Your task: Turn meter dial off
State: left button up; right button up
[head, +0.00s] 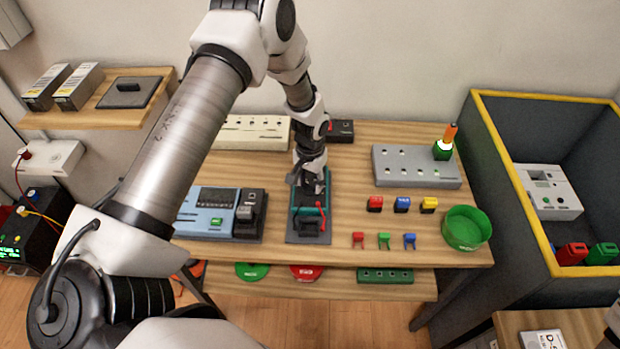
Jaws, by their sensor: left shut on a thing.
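A dark meter with teal edges (296,200) stands on a grey base (309,238) near the middle of the wooden table, with a short red lead at its front. My left arm reaches over from the left and down to it. My left gripper (311,188) points down on the meter's face and is shut on what seems to be its dial. The gripper hides the dial, so its setting cannot be read. My right gripper is out of view.
A light blue device (212,212) stands close left of the meter. Red, blue and yellow blocks, small clips and a green bowl (466,228) lie to the right. A grey socket box (415,166) is behind them. A yellow-rimmed bin (515,182) stands at the right.

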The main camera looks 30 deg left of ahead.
aim_at(311, 184)
pick_arm(q)
jog(key=shift+s+f+n, duration=0.1)
jog(key=shift+n, duration=0.2)
jog(key=o, duration=1)
jog(key=shift+o, duration=0.7)
jog(key=shift+w, duration=0.2)
notch_tip(311, 184, up, 12)
jog(key=shift+f, duration=0.1)
